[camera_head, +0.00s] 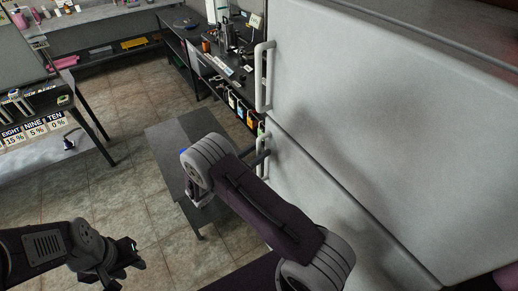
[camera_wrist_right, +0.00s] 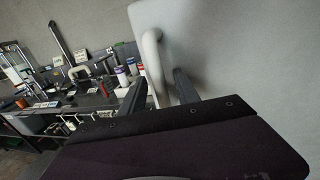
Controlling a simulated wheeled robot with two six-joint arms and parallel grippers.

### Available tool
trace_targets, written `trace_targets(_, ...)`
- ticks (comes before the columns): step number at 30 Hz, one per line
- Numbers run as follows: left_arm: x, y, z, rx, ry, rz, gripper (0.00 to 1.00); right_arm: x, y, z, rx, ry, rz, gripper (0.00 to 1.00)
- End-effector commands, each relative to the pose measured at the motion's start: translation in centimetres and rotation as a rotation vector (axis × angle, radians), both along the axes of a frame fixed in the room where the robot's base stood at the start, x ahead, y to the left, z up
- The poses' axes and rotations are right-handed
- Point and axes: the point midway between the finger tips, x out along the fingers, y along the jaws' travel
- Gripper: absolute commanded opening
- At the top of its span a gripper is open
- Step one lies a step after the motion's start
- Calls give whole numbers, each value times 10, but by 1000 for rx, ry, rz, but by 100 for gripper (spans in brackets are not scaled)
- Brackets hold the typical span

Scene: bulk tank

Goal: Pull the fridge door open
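The white fridge fills the right of the head view, with an upper door (camera_head: 370,100) and a lower door (camera_head: 325,195). The upper door has a long white handle (camera_head: 263,75). The lower door's shorter white handle (camera_head: 261,132) is partly hidden by my right arm. My right gripper (camera_head: 262,156) is at this lower handle, mostly hidden behind the wrist. In the right wrist view its two dark fingers (camera_wrist_right: 160,76) stand apart on either side of a pale handle (camera_wrist_right: 153,55), with a gap visible. My left gripper (camera_head: 132,258) is low at the left, away from the fridge; its finger opening is unclear.
A low dark grey table (camera_head: 170,140) stands close left of my right wrist. A dark workbench (camera_head: 215,60) with bottles and tools lies beyond the fridge. A shelf with number signs (camera_head: 35,128) is at the left. Tiled floor (camera_head: 115,200) between is clear.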

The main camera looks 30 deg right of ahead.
Motion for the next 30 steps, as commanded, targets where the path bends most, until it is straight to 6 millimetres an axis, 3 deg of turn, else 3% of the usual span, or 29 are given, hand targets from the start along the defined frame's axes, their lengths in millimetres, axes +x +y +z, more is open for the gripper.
trace_targets(7,0,0,0,0,0,0,36,0,-2,-1,0,0,0,38)
trace_targets(11,0,0,0,0,0,0,36,0,-2,-1,0,0,0,5)
trace_targets(12,0,0,0,0,0,0,36,0,-2,-1,0,0,0,0)
trace_targets(30,0,0,0,0,0,0,36,0,-2,0,0,0,-1,0)
